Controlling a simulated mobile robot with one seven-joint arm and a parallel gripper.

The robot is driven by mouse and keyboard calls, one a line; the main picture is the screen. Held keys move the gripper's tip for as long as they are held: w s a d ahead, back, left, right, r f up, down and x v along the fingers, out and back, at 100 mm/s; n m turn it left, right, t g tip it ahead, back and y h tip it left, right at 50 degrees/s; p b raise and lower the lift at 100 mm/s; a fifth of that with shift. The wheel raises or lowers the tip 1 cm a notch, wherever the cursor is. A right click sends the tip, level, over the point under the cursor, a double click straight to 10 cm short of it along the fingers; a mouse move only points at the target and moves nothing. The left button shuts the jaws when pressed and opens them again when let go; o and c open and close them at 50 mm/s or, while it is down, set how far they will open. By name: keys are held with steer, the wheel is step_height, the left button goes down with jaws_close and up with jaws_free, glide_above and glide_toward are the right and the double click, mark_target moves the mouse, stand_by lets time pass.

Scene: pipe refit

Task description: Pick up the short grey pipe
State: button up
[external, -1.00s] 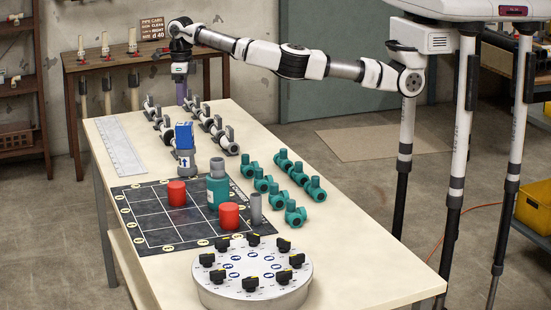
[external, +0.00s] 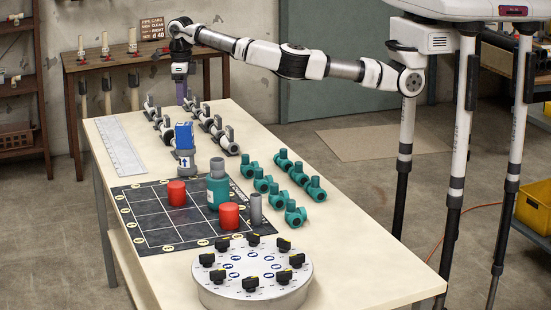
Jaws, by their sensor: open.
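The short grey pipe (external: 255,209) stands upright near the right edge of the black grid mat (external: 147,237), to the right of a red cylinder (external: 229,216). My gripper (external: 182,100) points down at the far end of the table, above the far-left area and well away from the grey pipe. It is open; its fingertips are small in this view. I see nothing held between them.
Teal valves (external: 263,184) lie to the right. A round dial plate (external: 252,268) is in front. The table's right front is clear.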

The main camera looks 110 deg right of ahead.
steer(key=c, duration=0.3)
steer(key=m+b, duration=1.4)
steer(key=m, duration=0.1)
glide_above(256, 195)
step_height(256, 195, down, 8)
steer(key=shift+c, duration=0.2)
steer(key=f, duration=0.5)
steer(key=f+p, duration=0.1)
steer(key=f, duration=0.1)
steer(key=shift+w+d+f, duration=0.2)
steer(key=shift+w+d, duration=0.1)
steer(key=shift+d, duration=0.1)
steer(key=f, duration=0.2)
steer(key=f+p, duration=0.1)
steer(key=f, duration=0.2)
steer(key=shift+s+a+f, duration=0.3)
